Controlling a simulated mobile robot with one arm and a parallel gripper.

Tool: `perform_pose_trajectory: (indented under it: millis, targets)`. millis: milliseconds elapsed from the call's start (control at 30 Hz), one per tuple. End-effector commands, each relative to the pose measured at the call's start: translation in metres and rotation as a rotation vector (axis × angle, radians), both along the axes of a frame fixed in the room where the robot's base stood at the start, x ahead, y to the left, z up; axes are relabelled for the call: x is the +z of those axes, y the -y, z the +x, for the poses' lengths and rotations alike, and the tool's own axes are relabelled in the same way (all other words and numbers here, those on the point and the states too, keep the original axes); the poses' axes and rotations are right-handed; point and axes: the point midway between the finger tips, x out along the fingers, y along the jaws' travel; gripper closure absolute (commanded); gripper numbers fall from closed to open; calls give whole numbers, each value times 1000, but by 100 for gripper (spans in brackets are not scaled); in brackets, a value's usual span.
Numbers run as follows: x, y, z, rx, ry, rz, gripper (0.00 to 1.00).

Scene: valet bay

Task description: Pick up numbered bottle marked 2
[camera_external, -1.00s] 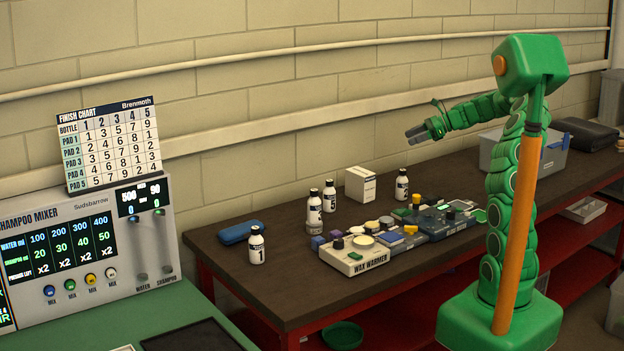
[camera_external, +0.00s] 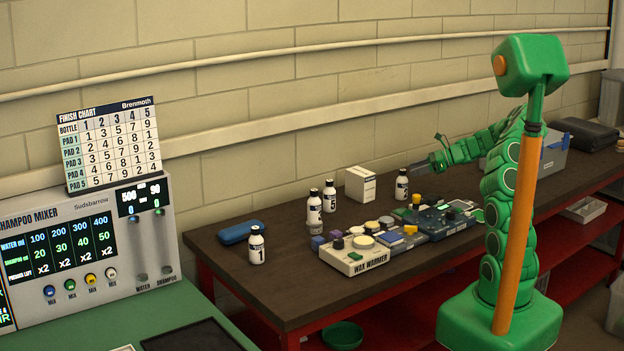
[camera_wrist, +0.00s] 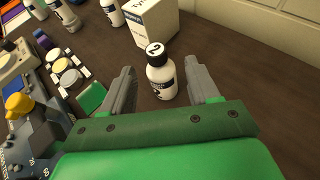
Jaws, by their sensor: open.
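The bottle marked 2 is white with a black cap and dark label. In the wrist view this bottle (camera_wrist: 161,76) stands upright between and just beyond my two fingers, with a 2 on its cap. It is also in the external view (camera_external: 402,186), on the dark table right of the white box. My gripper (camera_wrist: 160,88) is open and empty, its fingers on either side of the bottle with gaps showing. In the external view my gripper (camera_external: 418,168) is close to the bottle's upper right. Whether the fingers are level with its body is unclear.
A white box (camera_external: 360,184) stands left of the bottle. The wax warmer (camera_external: 362,254) and other devices sit in front. Other numbered bottles stand farther left, including bottle 1 (camera_external: 257,246). Bare table (camera_wrist: 235,60) lies right of the bottle in the wrist view.

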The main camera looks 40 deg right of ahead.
Motion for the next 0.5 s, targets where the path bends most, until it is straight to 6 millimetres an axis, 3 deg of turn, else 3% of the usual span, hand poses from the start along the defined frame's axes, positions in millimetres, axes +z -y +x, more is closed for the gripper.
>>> perform_pose_trajectory:
  millis: [500]
  targets:
    - [-15, -28, 22, 3, -1, 1, 40]
